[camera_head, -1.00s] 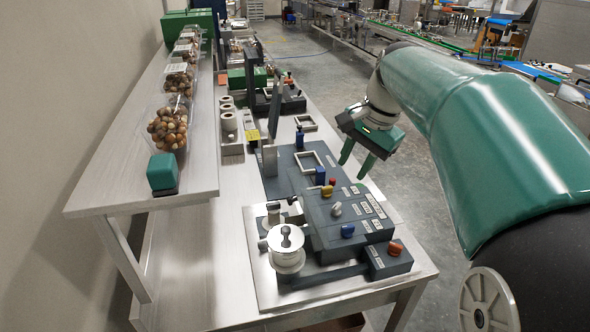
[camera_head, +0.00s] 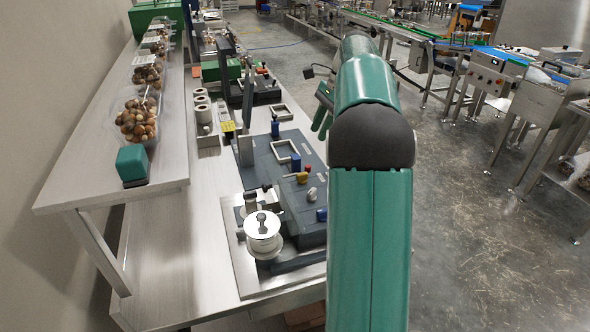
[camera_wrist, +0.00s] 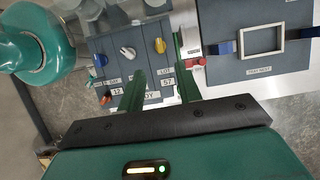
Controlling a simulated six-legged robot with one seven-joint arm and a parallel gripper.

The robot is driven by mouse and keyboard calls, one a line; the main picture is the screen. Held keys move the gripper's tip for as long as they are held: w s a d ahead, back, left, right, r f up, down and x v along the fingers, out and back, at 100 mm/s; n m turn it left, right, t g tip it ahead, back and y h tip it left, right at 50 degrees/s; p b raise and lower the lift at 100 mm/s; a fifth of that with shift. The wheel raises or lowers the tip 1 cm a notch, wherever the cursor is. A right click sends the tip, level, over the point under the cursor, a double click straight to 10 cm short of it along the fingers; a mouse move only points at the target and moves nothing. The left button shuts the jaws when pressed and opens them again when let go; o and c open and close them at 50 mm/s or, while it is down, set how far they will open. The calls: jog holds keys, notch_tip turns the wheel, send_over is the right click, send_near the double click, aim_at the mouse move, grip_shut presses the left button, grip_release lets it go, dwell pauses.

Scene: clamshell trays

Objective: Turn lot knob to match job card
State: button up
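The control panel (camera_wrist: 138,68) shows in the wrist view with a blue knob (camera_wrist: 100,60), a white knob (camera_wrist: 127,52) and a yellow-orange knob (camera_wrist: 160,45). The yellow-orange knob lines up with a label reading LOT and 57 (camera_wrist: 167,81). Another label reads DAY and 12 (camera_wrist: 117,92); the one between is partly hidden by a finger. My gripper (camera_wrist: 159,53) is open and empty, its green fingers over the panel in this view. I cannot identify the job card.
A white spool (camera_head: 263,232) stands beside the panel. A tray nest frame (camera_wrist: 262,53) with blue clamps adjoins it. A shelf (camera_head: 80,186) at left holds nut-filled trays (camera_head: 137,120) and a teal block (camera_head: 131,163). My arm covers the panel's right side.

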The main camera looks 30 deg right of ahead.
aim_at(301, 173)
jog(key=x, duration=1.3)
jog(key=shift+s+f, duration=0.1)
jog(key=shift+f, duration=0.15)
grip_shut()
